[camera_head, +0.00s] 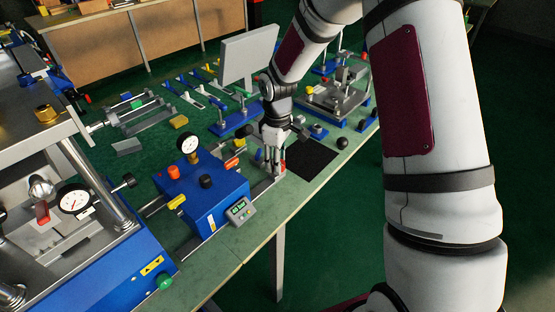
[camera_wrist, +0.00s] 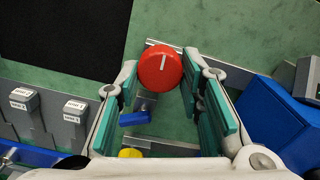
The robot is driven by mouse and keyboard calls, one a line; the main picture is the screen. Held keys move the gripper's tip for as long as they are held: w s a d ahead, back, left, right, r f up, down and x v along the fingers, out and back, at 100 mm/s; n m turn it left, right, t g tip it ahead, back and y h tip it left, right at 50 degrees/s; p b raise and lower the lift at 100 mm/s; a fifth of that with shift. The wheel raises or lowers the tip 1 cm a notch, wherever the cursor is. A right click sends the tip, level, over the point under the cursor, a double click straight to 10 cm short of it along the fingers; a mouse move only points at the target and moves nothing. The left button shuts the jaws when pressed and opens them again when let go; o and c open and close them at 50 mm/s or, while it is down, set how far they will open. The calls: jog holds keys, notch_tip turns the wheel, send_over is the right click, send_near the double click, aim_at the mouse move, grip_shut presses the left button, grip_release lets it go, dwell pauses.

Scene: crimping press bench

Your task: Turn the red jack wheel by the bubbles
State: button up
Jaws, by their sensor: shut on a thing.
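The red jack wheel (camera_wrist: 160,68) is a round red knob with a short white line, upright in the wrist view. It sits at the bench's front edge; in the head view a bit of red (camera_head: 282,168) shows at my fingertips. My gripper (camera_head: 271,160) points down there. In the wrist view its green-padded fingers (camera_wrist: 158,76) stand on either side of the wheel and are shut on it. A blue lever (camera_wrist: 135,118) and a yellow round part (camera_wrist: 130,153) lie between the fingers, nearer the palm. I cannot make out the bubbles.
A blue box with a gauge (camera_head: 208,192) and a small display unit (camera_head: 241,211) stand left of my gripper. A black mat (camera_head: 312,160) lies just right. A larger blue press (camera_head: 115,270) fills the near left. Fixtures and a grey panel (camera_head: 250,57) stand behind.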

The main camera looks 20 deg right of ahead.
jog(key=o, duration=1.2)
jog(key=shift+c, duration=0.2)
notch_tip(320, 180, up, 12)
